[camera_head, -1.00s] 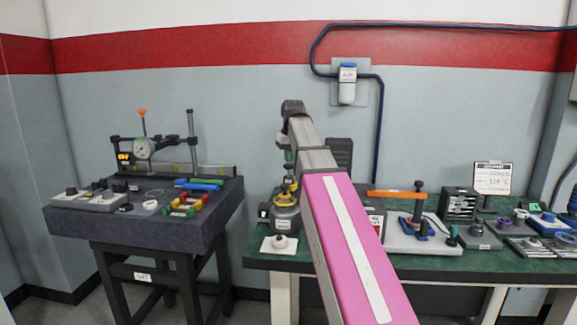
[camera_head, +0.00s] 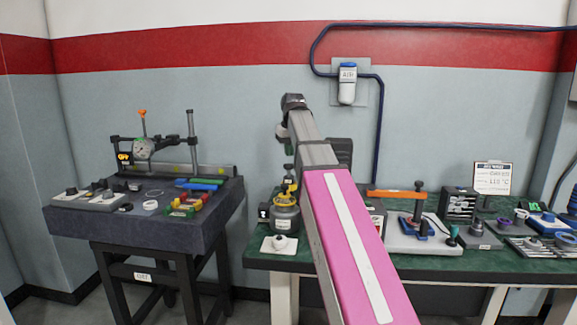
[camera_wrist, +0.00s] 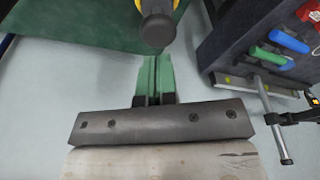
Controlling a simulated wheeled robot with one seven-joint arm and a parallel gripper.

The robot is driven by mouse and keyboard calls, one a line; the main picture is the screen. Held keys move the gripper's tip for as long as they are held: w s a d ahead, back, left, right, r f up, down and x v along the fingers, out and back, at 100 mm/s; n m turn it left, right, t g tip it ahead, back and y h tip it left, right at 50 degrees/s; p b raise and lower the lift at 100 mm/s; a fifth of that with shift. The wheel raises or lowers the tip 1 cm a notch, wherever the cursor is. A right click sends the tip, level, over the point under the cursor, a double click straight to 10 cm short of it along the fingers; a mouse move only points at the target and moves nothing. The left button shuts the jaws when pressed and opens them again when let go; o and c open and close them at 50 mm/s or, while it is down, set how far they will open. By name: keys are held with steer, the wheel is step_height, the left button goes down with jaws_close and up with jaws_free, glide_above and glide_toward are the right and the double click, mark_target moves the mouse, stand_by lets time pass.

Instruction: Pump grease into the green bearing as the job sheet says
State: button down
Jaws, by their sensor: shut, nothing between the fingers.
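The job sheet (camera_head: 493,178) stands on a stand at the right of the green bench; its small writing is not readable to me. A dark pot with a yellow collar and black knob (camera_head: 285,215), likely the grease pump, stands at the bench's left. Its dark round knob (camera_wrist: 157,28) shows just beyond my fingertips in the wrist view. My gripper (camera_wrist: 154,62) is shut and empty; its green-padded fingers meet side by side. A green bar (camera_head: 200,187) and a green piece (camera_head: 180,211) lie on the dark table; I cannot tell which, if either, is the green bearing.
The dark table (camera_head: 70,222) at left carries a dial gauge (camera_head: 144,149), a blue bar (camera_head: 207,181) and red and yellow parts. A white pad with a button (camera_head: 280,244) sits before the pot. An orange-handled press (camera_head: 398,194) stands to the right. A floor gap separates the tables.

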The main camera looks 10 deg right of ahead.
steer(key=shift+w+v, duration=0.25)
steer(key=shift+v, duration=0.95)
steer(key=shift+w+v, duration=0.25)
steer(key=shift+v, duration=1)
steer(key=shift+a, duration=0.1)
